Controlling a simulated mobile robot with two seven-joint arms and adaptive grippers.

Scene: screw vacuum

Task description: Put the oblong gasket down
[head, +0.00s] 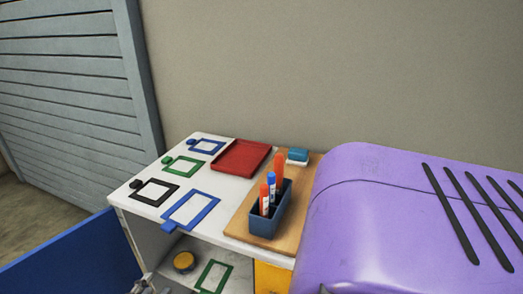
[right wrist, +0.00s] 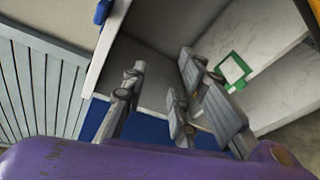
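I cannot tell which piece is the oblong gasket. On the white top in the head view lie a larger blue rectangular frame with a tab (head: 207,205), a black frame (head: 139,198), a green frame (head: 196,168) and a small blue frame (head: 220,147). Another green frame (head: 225,277) lies on the lower shelf; a green frame also shows in the right wrist view (right wrist: 240,62), beyond a finger. My right gripper (head: 143,287) is barely in the head view, low by the shelf opening. In its wrist view the fingers (right wrist: 158,75) are apart with nothing visible between them. My left gripper is out of view.
A red tray (head: 242,158) and a wooden board (head: 240,222) with a dark blue marker holder (head: 265,222) and an eraser (head: 298,155) occupy the top. A yellow round piece (head: 184,261) sits on the lower shelf. A blue panel (head: 60,260) stands at the left.

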